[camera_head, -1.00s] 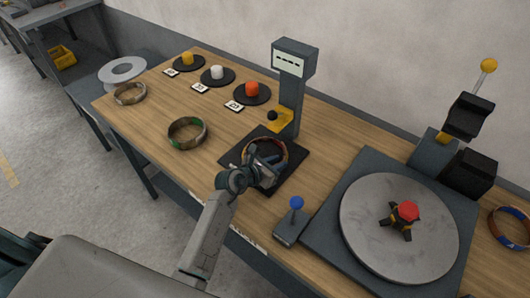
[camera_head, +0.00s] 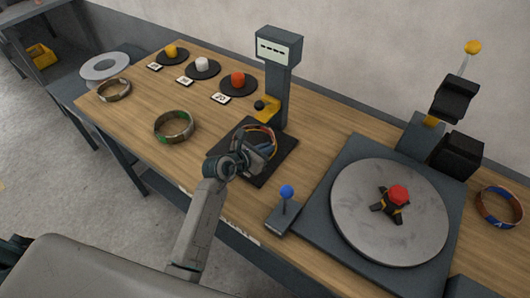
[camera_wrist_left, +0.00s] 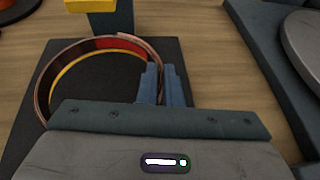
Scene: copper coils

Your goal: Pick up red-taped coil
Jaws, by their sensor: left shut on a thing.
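The coil with red tape (camera_head: 270,130) is at the black square pad (camera_head: 284,158) in front of the grey post. Its red and yellow bands show on the inner wall in the left wrist view (camera_wrist_left: 103,43). My left gripper (camera_head: 258,148) is shut on the right part of the coil's ring; its fingers (camera_wrist_left: 160,84) are close together there. The gripper hides part of the coil, and I cannot tell whether the coil is clear of the pad. My right gripper is not in view.
A green-marked coil (camera_head: 174,127) and a brownish coil (camera_head: 114,90) lie to the left. A blue-and-orange coil (camera_head: 498,207) lies far right. A blue-knobbed lever (camera_head: 286,192) and a large turntable (camera_head: 350,225) stand close on the right. Three black discs with coloured weights line the back.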

